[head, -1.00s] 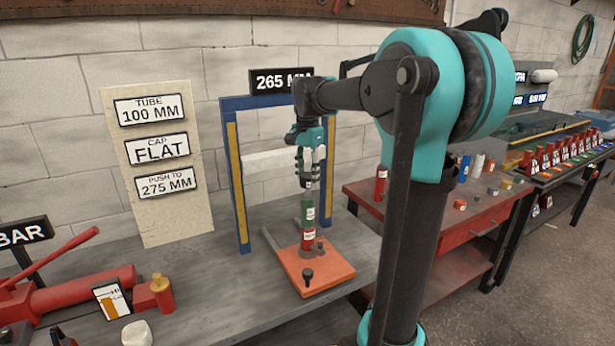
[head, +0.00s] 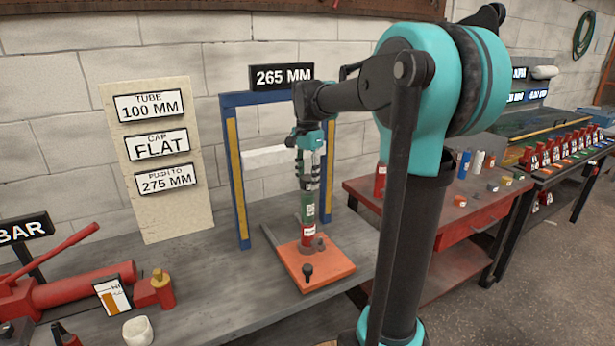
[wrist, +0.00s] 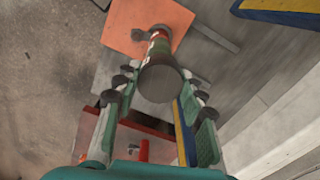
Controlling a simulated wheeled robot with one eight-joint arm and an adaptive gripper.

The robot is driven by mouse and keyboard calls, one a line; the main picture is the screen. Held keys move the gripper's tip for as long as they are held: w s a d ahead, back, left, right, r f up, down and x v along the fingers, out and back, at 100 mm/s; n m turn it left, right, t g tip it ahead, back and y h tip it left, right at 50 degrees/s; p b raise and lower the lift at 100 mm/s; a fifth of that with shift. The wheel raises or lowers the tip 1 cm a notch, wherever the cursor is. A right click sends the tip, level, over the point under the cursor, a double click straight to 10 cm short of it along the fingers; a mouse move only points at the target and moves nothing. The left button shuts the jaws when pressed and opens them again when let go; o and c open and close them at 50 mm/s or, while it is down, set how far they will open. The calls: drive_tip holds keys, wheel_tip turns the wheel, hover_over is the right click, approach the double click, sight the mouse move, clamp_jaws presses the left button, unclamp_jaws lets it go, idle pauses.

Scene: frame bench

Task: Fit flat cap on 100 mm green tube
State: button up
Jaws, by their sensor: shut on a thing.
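The green tube (head: 309,210) stands upright in a red lower piece (head: 308,233) on an orange plate (head: 332,270) in the head view. My gripper (head: 309,187) points down at the top of the tube. In the wrist view a dark round flat face, which looks like the flat cap (wrist: 160,85), lies between the fingers, in line with the tube (wrist: 158,50). My gripper is shut on this dark piece. The fingers partly hide the upper part of the stack in the head view, so I cannot tell whether cap and tube touch.
A blue and yellow frame (head: 237,180) stands behind the stack, under a sign reading 265 MM (head: 283,75). A board (head: 160,215) reads tube 100 mm, cap flat, push to 275 mm. A red jack (head: 90,280) lies left. A red table (head: 440,205) stands right.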

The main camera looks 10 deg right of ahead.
sight(307, 177)
drive_tip(key=shift+f, duration=0.95)
drive_tip(key=o, duration=1.3)
wheel_tip(307, 177, up, 12)
